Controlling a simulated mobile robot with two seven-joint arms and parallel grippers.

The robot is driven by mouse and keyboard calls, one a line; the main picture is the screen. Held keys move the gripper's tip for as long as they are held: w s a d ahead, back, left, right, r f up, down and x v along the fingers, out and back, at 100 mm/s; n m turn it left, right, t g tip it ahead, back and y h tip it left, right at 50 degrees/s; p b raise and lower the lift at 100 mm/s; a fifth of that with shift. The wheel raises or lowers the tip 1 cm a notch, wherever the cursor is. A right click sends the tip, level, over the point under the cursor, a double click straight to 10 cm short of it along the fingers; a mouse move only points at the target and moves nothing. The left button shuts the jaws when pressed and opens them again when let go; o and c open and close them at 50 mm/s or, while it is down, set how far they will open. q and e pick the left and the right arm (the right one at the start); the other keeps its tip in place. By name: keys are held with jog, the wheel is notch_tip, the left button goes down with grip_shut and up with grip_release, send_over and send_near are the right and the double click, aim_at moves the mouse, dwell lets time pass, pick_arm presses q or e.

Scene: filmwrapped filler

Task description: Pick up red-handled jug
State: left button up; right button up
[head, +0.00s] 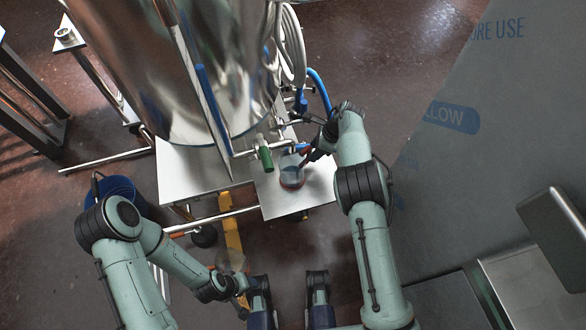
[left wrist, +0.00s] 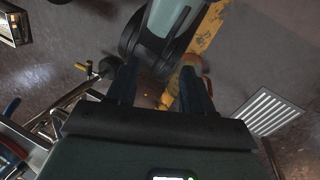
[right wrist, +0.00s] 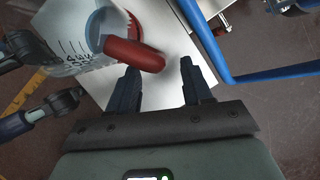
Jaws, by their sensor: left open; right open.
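The clear jug (head: 291,178) stands on a white metal shelf (head: 270,207) below the large steel tank. In the right wrist view the jug (right wrist: 75,42) has dark measuring marks, and its red handle (right wrist: 134,54) points toward the right gripper. My right gripper (right wrist: 158,75) is open, with the handle just ahead of its left finger; I cannot tell whether they touch. In the head view my right gripper (head: 308,156) is beside the jug, partly hidden by its arm. My left gripper (left wrist: 158,88) is open and empty, low over the floor, away from the jug.
The polished tank (head: 175,70) hangs over the shelf's back. A green-handled valve (head: 265,155) and a blue hose (head: 320,90) are close to the jug. A blue bucket (head: 118,188) stands at left. A large wrapped grey surface (head: 450,150) fills the right side.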

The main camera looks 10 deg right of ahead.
jog(key=x, duration=0.2)
jog(key=shift+w+a+f, duration=0.1)
jog(key=shift+a+f, duration=0.05)
jog(key=shift+f, duration=0.2)
grip_shut()
pick_arm(q)
jog(key=shift+w+a+f, duration=0.25)
jog(key=shift+w+f, duration=0.15)
jog(key=shift+w, duration=0.1)
pick_arm(e)
jog(key=shift+r, duration=0.2)
